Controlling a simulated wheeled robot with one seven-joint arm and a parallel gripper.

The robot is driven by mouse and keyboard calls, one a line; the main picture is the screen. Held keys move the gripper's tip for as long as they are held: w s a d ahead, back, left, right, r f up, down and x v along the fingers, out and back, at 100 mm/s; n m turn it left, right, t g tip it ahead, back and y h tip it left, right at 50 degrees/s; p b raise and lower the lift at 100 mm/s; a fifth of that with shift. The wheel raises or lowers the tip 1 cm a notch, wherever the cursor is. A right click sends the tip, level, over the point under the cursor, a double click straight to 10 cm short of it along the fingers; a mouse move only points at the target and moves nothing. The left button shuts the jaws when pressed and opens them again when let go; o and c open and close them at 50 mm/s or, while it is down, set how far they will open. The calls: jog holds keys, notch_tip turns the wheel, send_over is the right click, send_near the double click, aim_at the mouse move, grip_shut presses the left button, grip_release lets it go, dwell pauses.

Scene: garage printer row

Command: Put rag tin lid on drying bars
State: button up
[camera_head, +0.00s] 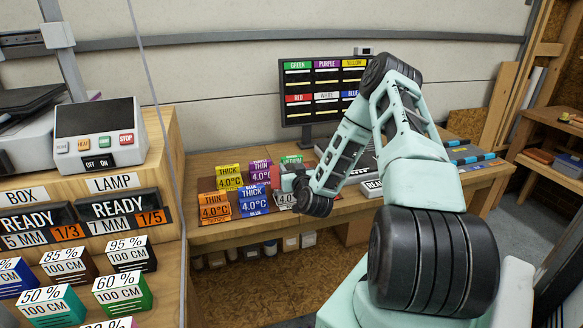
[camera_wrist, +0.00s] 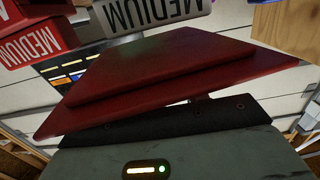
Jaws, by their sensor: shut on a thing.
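A flat dark red slab with a stepped edge, which I take to be the rag tin lid (camera_wrist: 170,72), fills the middle of the wrist view. It lies against the dark edge of my gripper (camera_wrist: 185,118), which is shut on it. The fingertips themselves are hidden. The lid cannot be made out there. I cannot pick out the drying bars in either view.
Coloured blocks, including an orange one (camera_head: 214,208) and a yellow one (camera_head: 228,177), stand close by my gripper on the wooden bench (camera_head: 340,212). A monitor (camera_head: 325,92) stands behind. A control box (camera_head: 100,134) sits on the left cabinet. Red MEDIUM blocks show inverted in the wrist view.

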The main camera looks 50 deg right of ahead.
jog(key=shift+f+b, duration=0.65)
jog(key=o, duration=1)
jog(key=shift+r, duration=0.1)
